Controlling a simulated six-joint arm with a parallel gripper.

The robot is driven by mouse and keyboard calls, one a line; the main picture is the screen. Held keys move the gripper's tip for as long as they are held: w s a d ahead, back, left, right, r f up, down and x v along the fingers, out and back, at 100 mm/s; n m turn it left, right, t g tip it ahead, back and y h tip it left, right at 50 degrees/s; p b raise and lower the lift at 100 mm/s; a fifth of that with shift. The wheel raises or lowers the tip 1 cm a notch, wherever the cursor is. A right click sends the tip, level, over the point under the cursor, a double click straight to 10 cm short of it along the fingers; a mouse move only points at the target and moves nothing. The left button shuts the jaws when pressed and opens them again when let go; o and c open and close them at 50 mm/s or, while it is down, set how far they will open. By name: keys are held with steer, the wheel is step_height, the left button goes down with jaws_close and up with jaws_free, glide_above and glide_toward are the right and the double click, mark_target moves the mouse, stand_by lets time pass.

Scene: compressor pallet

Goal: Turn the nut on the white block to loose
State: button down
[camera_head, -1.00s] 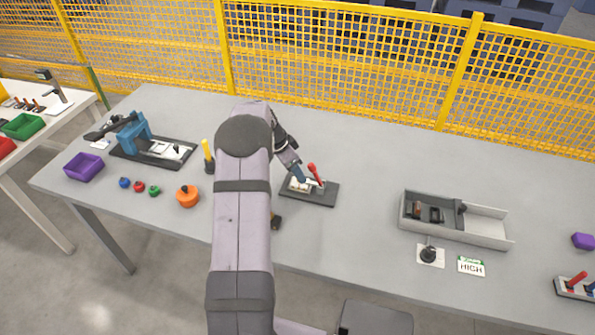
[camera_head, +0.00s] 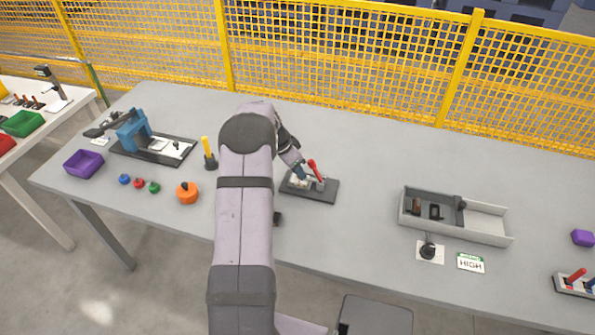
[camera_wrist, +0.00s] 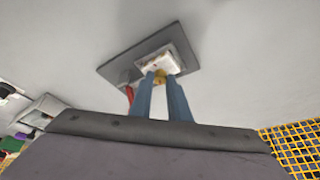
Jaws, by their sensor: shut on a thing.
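The white block (camera_wrist: 168,57) sits on a dark plate (camera_wrist: 120,67) and shows above my fingertips in the wrist view. A yellow brass nut (camera_wrist: 160,75) is at the block, between the tips of my gripper (camera_wrist: 162,80). My two blue fingers are shut on the nut. In the head view the dark plate (camera_head: 318,194) lies near the middle of the table, with the white block (camera_head: 298,182) partly behind my gripper (camera_head: 297,174). A red-handled lever (camera_head: 314,167) stands on the same plate, close to my gripper's right. The nut is hidden in the head view.
A grey open tray (camera_head: 490,230) stands to the right, with a black knob (camera_head: 428,250) and a HIGH card (camera_head: 470,263) before it. An orange knob (camera_head: 187,193) and a yellow-handled tool (camera_head: 207,150) are left of my arm. A yellow mesh fence (camera_head: 340,65) runs behind the table.

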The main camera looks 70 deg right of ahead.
steer(key=shift+n+t+h+b, duration=0.3)
steer(key=shift+n+t+b, duration=0.15)
steer(key=shift+n, duration=0.75)
steer(key=c, duration=1.7)
jaws_free()
steer(key=shift+o, duration=0.2)
steer(key=shift+a+r, duration=0.1)
steer(key=b+v, duration=0.2)
steer(key=v, duration=0.5)
